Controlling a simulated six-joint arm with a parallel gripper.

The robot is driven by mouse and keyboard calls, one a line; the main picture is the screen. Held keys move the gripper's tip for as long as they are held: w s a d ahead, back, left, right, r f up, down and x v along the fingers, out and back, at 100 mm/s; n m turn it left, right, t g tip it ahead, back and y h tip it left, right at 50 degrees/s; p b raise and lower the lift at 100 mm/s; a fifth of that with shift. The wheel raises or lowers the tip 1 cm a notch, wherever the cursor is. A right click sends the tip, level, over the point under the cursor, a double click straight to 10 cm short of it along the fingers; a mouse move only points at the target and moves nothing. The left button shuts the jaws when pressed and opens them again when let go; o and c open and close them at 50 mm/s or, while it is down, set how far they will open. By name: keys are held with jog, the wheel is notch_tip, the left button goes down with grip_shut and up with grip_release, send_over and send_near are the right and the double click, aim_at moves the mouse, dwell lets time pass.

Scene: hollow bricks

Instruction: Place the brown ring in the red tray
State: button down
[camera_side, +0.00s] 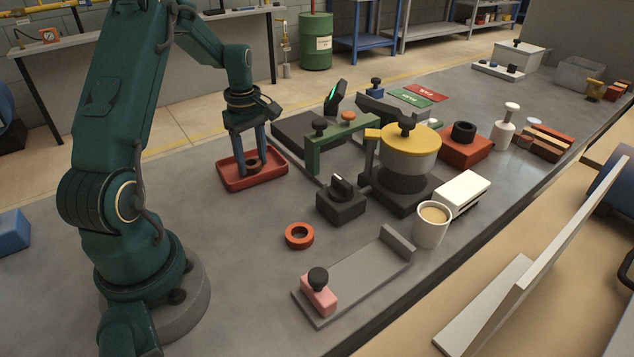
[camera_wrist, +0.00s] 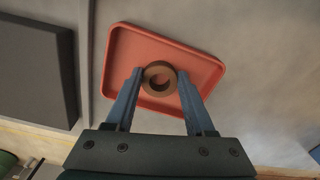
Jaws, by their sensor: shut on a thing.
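The brown ring (camera_side: 253,164) is between the two blue fingers of my gripper (camera_side: 254,160), inside the outline of the red tray. In the wrist view the ring (camera_wrist: 159,66) lies flat with its hole showing, and the fingertips of my gripper (camera_wrist: 160,80) hold it from both sides. The red tray (camera_side: 235,184) is a shallow rectangle with raised rims, and it also shows in the wrist view (camera_wrist: 120,58). The ring is low at the tray; I cannot tell whether it touches the floor. The tray holds nothing else that I can see.
An orange-red ring (camera_side: 299,236) lies on the grey table to the right. A black block with a knob (camera_side: 341,203), a green bracket (camera_side: 340,144) and a dark flat plate (camera_side: 300,130) stand right of the tray. A cup (camera_side: 431,226) stands farther right. Table left of the tray is clear.

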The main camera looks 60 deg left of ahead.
jog(key=shift+f, duration=0.1)
jog(key=shift+c, duration=1.3)
grip_release()
notch_tip(320, 180, up, 12)
jog(key=d+r+m+t, duration=0.1)
jog(key=d+r+m, duration=0.35)
jog(key=d, duration=0.35)
jog(key=s+d+f+m+t, duration=0.1)
jog(key=s+d+m+t, duration=0.1)
jog(key=s+d+m, duration=0.3)
jog(key=s+d+m+t, duration=0.2)
jog(key=s+d+m, duration=0.3)
jog(key=d+m, duration=0.5)
jog(key=shift+d+f+m+t, duration=0.3)
jog(key=shift+d+f+m, duration=0.05)
jog(key=shift+d, duration=0.35)
